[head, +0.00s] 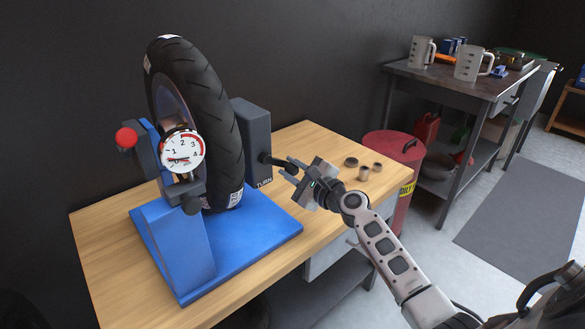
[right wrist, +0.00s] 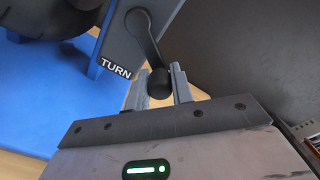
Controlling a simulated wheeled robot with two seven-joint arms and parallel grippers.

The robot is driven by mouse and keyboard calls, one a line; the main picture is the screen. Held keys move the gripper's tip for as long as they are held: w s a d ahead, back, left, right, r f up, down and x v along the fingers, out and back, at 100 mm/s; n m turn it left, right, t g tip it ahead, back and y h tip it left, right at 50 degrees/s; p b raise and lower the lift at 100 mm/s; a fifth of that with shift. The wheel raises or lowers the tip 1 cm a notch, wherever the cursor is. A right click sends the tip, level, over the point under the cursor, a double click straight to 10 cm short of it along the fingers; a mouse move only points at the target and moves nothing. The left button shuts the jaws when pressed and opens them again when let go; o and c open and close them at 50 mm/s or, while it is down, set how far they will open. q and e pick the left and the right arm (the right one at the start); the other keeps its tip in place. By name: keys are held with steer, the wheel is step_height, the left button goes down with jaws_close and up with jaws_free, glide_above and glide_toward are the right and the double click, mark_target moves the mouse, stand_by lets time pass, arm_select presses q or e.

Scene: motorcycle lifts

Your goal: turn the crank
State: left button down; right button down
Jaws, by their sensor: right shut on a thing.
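The crank (right wrist: 146,42) is a dark arm with a round black knob (right wrist: 159,84), on the side of a grey housing (head: 252,140) marked TURN. In the right wrist view the crank arm runs down from its hub to the knob. My right gripper (right wrist: 160,88) is shut on the knob, one finger on each side. In the head view the right gripper (head: 292,172) reaches the crank from the right and partly hides the knob. A tire (head: 205,110) stands upright beside the housing on a blue stand (head: 270,232). My left gripper is not in view.
A dial gauge (head: 183,148) and a red knob (head: 126,138) are at the stand's left. A red drum (head: 393,150) and a metal bench (head: 455,82) stand further right.

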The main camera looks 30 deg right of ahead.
steer(key=c, duration=1.2)
jaws_free()
steer(key=s+d+b, duration=0.1)
steer(key=s+d, duration=0.1)
steer(key=s, duration=1.3)
steer(key=shift+s+d, duration=0.3)
steer(key=shift+s, duration=0.1)
steer(key=shift+r, duration=0.1)
